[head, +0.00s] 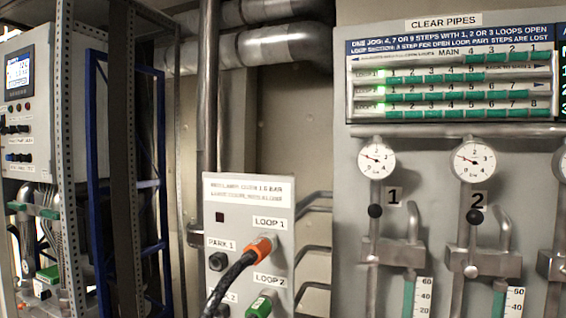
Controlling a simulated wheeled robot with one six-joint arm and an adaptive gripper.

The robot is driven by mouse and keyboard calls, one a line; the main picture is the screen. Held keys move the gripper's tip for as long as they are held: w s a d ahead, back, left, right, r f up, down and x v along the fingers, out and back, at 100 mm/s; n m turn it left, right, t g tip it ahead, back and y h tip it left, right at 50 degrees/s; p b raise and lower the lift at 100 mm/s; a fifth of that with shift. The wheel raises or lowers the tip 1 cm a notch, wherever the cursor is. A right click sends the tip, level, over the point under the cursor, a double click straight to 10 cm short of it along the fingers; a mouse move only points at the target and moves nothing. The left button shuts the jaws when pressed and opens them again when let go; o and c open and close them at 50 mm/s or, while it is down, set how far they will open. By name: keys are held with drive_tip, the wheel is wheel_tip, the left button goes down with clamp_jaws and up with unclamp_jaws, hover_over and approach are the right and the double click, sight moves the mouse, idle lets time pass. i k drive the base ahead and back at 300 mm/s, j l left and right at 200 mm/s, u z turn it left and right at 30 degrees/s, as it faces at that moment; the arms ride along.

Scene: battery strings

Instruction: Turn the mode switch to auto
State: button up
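I cannot make out a mode switch or an "auto" label in the head view. The grey control cabinet (30,110) at the far left has a lit display (19,74). Below the display are small dark buttons or knobs (14,128) and a blue one (18,157); their labels are too small to read. My gripper is not in view.
A connector panel (249,188) stands at centre, with an orange plug (262,245) on a black cable at LOOP 1 and a green one (260,305) at LOOP 2. A blue frame (98,180) stands beside the cabinet. A gauge board (428,165) fills the right.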

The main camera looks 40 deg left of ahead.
sight(25, 129)
drive_tip(key=u, duration=2.4)
drive_tip(key=i+j, duration=0.15)
drive_tip(key=i, duration=0.35)
drive_tip(key=z, duration=0.05)
